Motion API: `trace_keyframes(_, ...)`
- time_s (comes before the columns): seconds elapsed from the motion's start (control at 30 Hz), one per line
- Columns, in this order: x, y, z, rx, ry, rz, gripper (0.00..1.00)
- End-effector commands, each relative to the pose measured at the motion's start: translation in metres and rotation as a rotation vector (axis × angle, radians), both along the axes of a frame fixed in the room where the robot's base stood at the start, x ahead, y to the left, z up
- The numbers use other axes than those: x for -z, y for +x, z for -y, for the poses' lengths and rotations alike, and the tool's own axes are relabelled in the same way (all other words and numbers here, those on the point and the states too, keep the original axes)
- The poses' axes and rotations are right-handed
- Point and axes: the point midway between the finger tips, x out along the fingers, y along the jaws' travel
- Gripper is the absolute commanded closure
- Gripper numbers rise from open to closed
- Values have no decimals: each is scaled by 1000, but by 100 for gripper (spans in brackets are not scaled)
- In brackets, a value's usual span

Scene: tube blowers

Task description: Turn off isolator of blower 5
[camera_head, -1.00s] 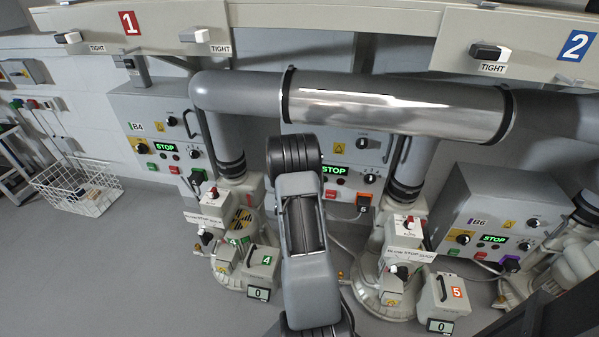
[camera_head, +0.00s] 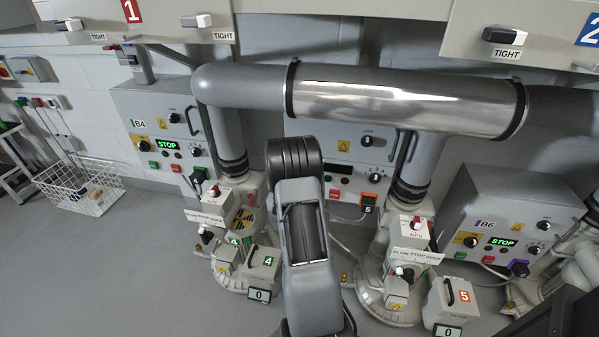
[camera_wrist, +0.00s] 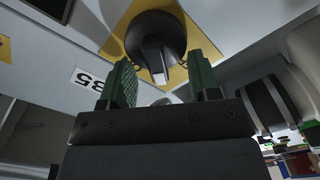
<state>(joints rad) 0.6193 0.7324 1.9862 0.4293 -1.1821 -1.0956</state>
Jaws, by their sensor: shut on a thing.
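The blower 5 control box (camera_head: 318,128) stands in the middle of the head view, partly hidden behind my arm. Its display (camera_head: 338,168) is dark. In the wrist view, a black rotary isolator knob (camera_wrist: 152,35) sits on a yellow plate beside an upside-down B5 label (camera_wrist: 88,79). My gripper (camera_wrist: 160,72) has its green fingers on both sides of the knob's handle and is shut on it. The handle points roughly up and down in the wrist view. In the head view the knob and fingertips are hidden by my arm.
Box B4 (camera_head: 128,105) to the left and box B6 (camera_head: 520,205) to the right both show a green STOP. A silver pipe (camera_head: 405,98) crosses above box B5. Blower units 4 (camera_head: 268,262) and 5 (camera_head: 465,297) stand in front. A wire basket (camera_head: 85,190) is on the floor at left.

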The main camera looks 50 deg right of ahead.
Motion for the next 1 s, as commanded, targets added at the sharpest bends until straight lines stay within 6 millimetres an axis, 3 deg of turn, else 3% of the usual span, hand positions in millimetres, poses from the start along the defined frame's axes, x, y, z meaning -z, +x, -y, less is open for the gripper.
trace_keyframes(0.5, 9, 4, -3, -5, -235, -379, 67)
trace_keyframes(1.0, 13, 5, -3, -5, -343, -550, 67)
